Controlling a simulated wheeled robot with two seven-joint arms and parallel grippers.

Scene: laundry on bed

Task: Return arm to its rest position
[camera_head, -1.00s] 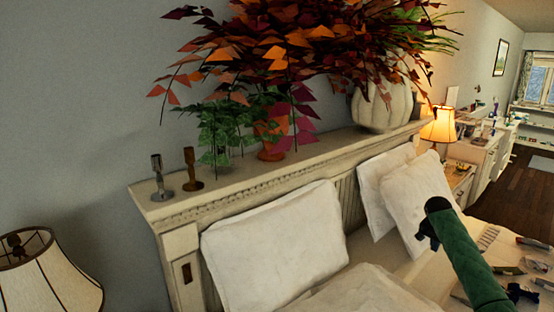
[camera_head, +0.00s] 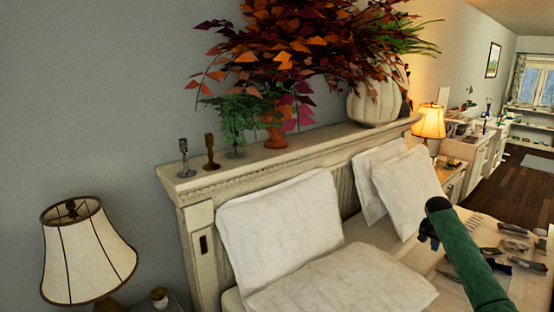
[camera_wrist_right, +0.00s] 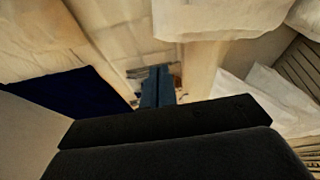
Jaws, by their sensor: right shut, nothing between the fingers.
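My right arm comes in from the lower right of the head view, in a green sleeve. Its dark right gripper (camera_head: 428,235) is in front of the pillows, over the bed, and its fingers are small there. In the right wrist view the narrow blue-grey fingers (camera_wrist_right: 158,88) are together with nothing between them. My left gripper is in neither view.
White pillows (camera_head: 280,225) lean on the cream headboard (camera_head: 300,155). Plants and candlesticks stand on its ledge. A lamp (camera_head: 88,255) is at the left, and a lit lamp (camera_head: 429,121) stands beyond the bed. Several small items lie on the bed at right.

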